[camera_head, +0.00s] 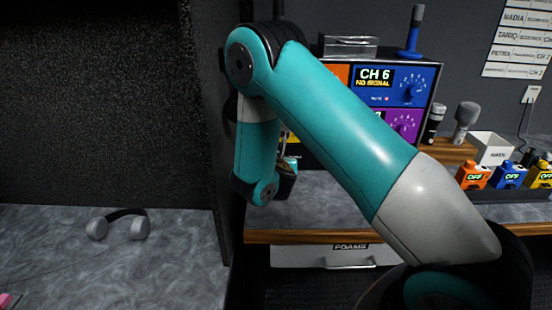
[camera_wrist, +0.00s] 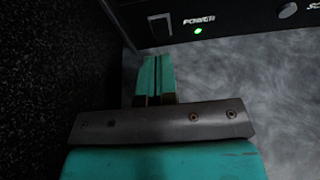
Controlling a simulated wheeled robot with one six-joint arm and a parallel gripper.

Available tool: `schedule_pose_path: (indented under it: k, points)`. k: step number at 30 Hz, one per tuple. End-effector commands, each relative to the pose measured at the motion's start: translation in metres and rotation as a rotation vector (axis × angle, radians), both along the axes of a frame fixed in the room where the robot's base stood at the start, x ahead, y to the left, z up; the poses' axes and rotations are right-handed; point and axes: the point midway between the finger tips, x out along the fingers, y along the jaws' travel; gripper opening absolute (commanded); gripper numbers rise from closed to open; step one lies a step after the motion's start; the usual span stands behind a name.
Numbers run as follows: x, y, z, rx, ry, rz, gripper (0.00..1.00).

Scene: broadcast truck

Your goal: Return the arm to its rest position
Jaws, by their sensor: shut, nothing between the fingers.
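My teal and grey arm rises from the lower right of the head view, bends at the upper left and hangs down by the edge of a dark partition. My gripper shows in the wrist view (camera_wrist: 155,75), where its teal fingers are shut together with nothing between them. The fingertips are close to the front of a black unit with a POWER label and a green light (camera_wrist: 198,31). Whether they touch it, I cannot tell. In the head view the fingers are mostly hidden behind my arm.
A dark speckled partition (camera_head: 110,100) stands close on the left. Grey headphones (camera_head: 120,225) lie on the left counter. The channel rack (camera_head: 400,85), microphones (camera_head: 466,122), a white box (camera_head: 490,148) and several OFF blocks (camera_head: 508,175) stand at right. A FOAMS drawer (camera_head: 335,256) is below the counter.

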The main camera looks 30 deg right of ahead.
Motion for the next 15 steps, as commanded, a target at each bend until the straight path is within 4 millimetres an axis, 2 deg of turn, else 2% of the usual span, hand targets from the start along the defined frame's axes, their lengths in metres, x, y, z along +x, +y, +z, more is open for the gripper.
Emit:
schedule_pose_path:
  k: [10,13,15]
  points:
    - [-0.001,0.001,0.005,0.050,-0.018,-0.028,0.00]
    - [-0.009,0.005,0.016,0.237,-0.071,-0.135,0.00]
    - [-0.019,0.014,0.026,0.456,-0.121,-0.261,0.00]
